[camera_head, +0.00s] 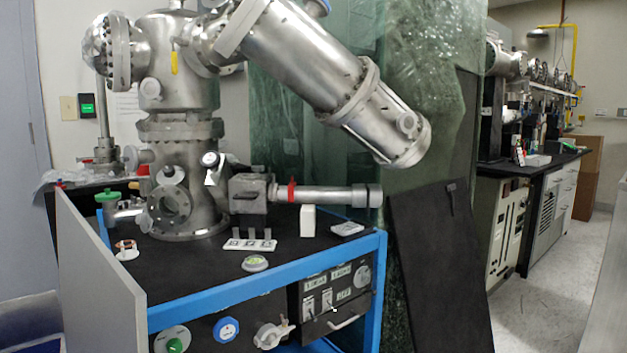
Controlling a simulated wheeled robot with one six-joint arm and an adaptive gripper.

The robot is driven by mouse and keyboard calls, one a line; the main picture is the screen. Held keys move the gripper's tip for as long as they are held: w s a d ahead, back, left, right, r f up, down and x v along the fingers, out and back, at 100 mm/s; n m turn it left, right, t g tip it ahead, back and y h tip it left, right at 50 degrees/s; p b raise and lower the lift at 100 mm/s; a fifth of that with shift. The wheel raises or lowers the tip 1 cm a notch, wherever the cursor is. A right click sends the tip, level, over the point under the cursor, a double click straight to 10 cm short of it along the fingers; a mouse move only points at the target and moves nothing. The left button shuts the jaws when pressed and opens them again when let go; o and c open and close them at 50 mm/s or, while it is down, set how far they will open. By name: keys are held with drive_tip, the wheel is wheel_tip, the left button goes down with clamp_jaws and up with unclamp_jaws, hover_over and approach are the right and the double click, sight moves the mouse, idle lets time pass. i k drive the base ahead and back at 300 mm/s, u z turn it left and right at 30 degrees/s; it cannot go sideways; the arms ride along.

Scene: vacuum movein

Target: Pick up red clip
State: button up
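The red clip (292,191) is a narrow red band around the joint between a square grey metal block (250,193) and a horizontal silver tube (335,196). It stands upright, above the black top of a blue-framed cart (310,262). Its front side is in plain view; its back is hidden by the tube. My gripper is not in view.
A large steel chamber (180,130) rises left of the clip, with a thick slanted cylinder (310,70) overhead. A white block (307,221), a white rack (250,244) and a round gauge (255,263) stand on the cart. A grey panel (95,270) borders its left side.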

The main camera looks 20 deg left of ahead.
sight(292, 184)
drive_tip(key=i, duration=1.7)
drive_tip(key=u, duration=3.1)
